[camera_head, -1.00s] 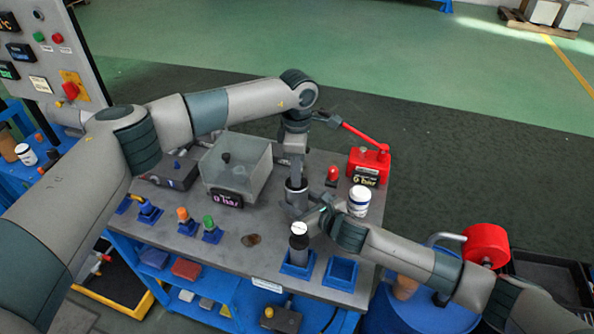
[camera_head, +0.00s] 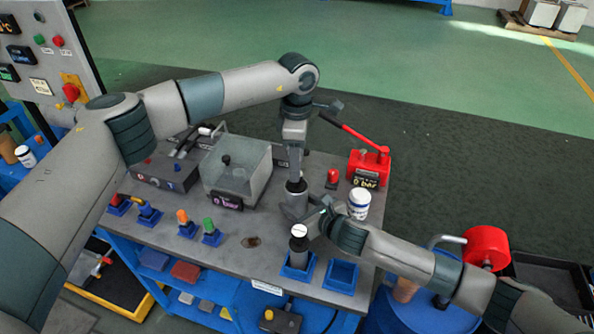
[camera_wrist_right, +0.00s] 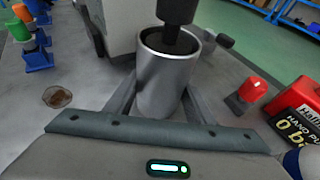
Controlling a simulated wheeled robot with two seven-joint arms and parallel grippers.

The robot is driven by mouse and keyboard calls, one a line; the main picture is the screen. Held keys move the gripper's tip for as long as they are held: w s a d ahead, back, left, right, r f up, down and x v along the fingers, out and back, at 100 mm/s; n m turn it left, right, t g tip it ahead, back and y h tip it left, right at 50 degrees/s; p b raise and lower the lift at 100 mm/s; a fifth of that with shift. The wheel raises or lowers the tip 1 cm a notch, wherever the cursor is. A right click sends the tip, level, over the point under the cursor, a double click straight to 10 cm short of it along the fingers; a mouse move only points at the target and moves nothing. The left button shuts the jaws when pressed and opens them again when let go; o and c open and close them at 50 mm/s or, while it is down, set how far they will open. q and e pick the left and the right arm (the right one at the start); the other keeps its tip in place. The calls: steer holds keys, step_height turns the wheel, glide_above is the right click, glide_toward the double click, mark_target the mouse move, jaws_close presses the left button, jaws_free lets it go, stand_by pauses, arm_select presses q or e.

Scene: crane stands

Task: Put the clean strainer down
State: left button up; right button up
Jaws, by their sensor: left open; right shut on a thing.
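A hollow grey metal cylinder (camera_wrist_right: 165,85) stands upright between the fingers of my right gripper (camera_wrist_right: 160,103), which is shut on it. A dark round part on a thin stem (camera_wrist_right: 172,30) reaches into its open top. In the head view the cylinder (camera_head: 294,209) is on the bench, partly hidden by my right gripper (camera_head: 308,213). A dark cylinder with a white top (camera_head: 299,244) stands in a blue holder at the front. I cannot tell for sure which one is the strainer.
An empty blue holder (camera_head: 341,275) is beside the filled one. A white jar (camera_head: 359,203), a red button (camera_head: 332,177) and a red hand pump (camera_head: 368,166) stand right of the cylinder. A clear box (camera_head: 238,180) is to the left. A brown stain (camera_head: 250,241) marks bare bench.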

arm_select(q)
step_height(320, 180, up, 8)
stand_by(0.4)
arm_select(e)
steer(key=o, duration=1.3)
steer(key=v, duration=1.2)
steer(key=shift+f, duration=0.15)
